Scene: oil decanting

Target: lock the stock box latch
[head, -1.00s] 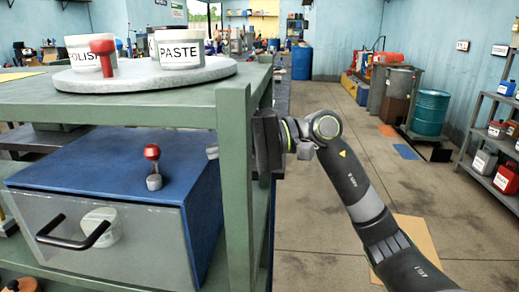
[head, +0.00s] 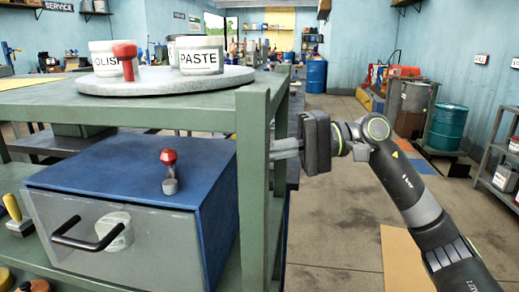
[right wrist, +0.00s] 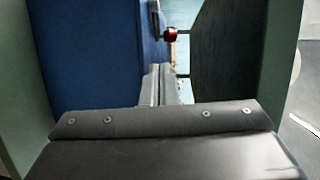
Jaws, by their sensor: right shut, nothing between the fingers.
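The stock box (head: 130,165) is a blue box with a grey front, on the shelf of a green rack. Its latch (head: 169,172), a short grey lever with a red knob, stands roughly upright on the top. The red knob (right wrist: 170,34) also shows at the top of the right wrist view, beyond my fingertips. My right gripper (head: 286,149) is shut and empty, pointing left at the rack's right post, apart from the latch. Its closed fingers also show in the right wrist view (right wrist: 162,85), near the box's blue side (right wrist: 85,60). My left gripper is not in view.
The green rack post (head: 253,190) stands between my right gripper and the box. A round grey turntable (head: 165,84) with PASTE and POLISH tubs stands on the rack top. The box front has a black handle (head: 85,245). The floor right of the rack is open.

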